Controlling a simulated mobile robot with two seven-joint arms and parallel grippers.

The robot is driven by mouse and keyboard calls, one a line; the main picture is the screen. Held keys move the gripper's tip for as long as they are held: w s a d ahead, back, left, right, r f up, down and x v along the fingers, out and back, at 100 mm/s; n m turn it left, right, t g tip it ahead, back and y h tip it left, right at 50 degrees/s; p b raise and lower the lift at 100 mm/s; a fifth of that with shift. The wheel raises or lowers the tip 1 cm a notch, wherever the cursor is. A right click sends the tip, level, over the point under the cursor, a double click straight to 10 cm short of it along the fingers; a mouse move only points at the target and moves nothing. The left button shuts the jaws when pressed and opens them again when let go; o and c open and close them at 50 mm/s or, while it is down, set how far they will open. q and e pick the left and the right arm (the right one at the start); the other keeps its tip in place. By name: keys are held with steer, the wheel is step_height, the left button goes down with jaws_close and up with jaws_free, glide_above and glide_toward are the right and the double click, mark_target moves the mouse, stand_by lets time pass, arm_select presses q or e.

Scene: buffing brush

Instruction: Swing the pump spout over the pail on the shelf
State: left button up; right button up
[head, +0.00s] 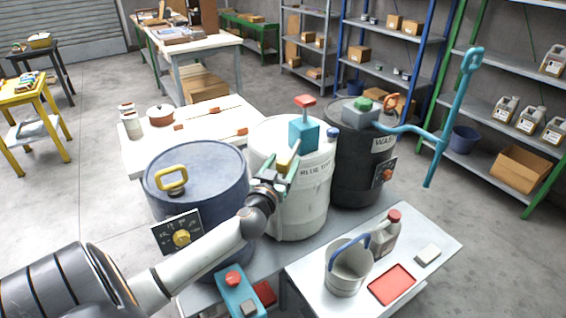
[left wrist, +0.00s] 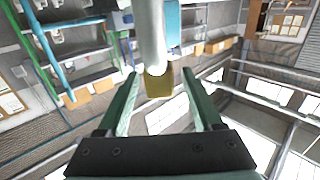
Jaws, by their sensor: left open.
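The pump (head: 304,132) is a teal block with a red knob on top of the white drum (head: 292,210), whose label is partly readable as "BLUE". Its spout has a yellow end (head: 286,160), pointing toward my left gripper; the left wrist view shows a pale tube with the yellow end (left wrist: 158,83). My left gripper (head: 283,172) is open, with green fingers on either side of the yellow end; I see no clear contact. It also shows in the left wrist view (left wrist: 161,76). The grey pail (head: 346,272) with a blue handle stands on the low white shelf (head: 316,292), right of and below the pump.
A blue drum (head: 200,192) with a yellow handle stands left, under my arm. A dark drum (head: 352,165) with a long teal lever (head: 450,115) stands right. A jug (head: 386,236), red tray (head: 392,285) and pale block (head: 428,254) share the pail's shelf.

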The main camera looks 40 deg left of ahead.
arm_select(q)
jaws_close()
stand_by(0.4)
stand_by(0.9)
